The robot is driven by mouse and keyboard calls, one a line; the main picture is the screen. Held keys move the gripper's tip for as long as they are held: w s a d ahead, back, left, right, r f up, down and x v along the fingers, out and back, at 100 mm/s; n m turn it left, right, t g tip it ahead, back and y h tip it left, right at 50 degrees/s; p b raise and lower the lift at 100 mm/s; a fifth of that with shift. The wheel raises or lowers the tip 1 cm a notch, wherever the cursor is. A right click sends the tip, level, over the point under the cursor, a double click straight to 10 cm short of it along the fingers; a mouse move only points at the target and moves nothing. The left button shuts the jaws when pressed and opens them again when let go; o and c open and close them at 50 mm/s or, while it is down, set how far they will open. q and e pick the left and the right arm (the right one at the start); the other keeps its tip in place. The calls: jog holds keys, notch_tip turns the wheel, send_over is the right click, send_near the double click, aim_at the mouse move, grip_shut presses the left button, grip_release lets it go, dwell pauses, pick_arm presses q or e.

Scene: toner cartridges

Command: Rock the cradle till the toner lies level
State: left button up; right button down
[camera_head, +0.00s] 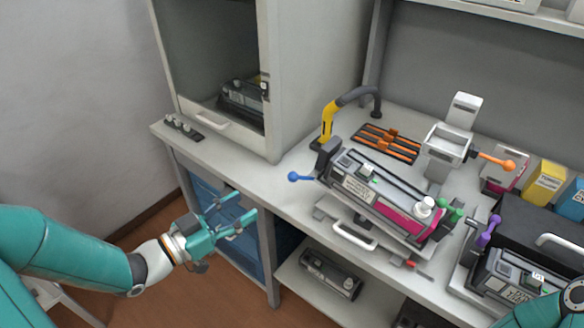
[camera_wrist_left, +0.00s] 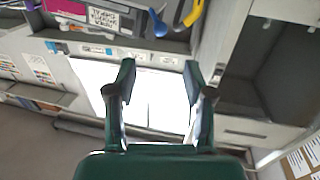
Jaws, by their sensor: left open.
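The toner cartridge (camera_head: 363,184) is long, grey and black, and lies in the cradle on the bench in the head view. Magenta shows along the right part of its front side (camera_head: 398,219); the left part of that side looks grey. The cradle has a white front handle (camera_head: 354,236) and a blue-knobbed lever (camera_head: 300,177) at its left end. The cartridge slopes down to the right in the picture; I cannot tell its true tilt. My left gripper (camera_head: 247,203) is open and empty, left of the cradle and apart from it. It also shows open in the left wrist view (camera_wrist_left: 158,80).
A cabinet (camera_head: 312,80) stands at the back left, with another cartridge (camera_head: 243,98) inside. A yellow hose nozzle (camera_head: 327,122), an orange rack (camera_head: 387,142) and an orange-handled device (camera_head: 447,143) stand behind the cradle. A black-and-grey unit (camera_head: 510,272) is at right, near my right arm.

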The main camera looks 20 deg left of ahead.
aim_at(289, 180)
pick_arm(q)
jog(key=p+x, duration=0.2)
jog(key=x, duration=1.2)
jog(key=shift+w+d, duration=0.15)
jog(key=shift+w, duration=0.05)
pick_arm(e)
notch_tip(289, 180, up, 3)
jog(key=shift+r, duration=0.15)
pick_arm(q)
grip_shut()
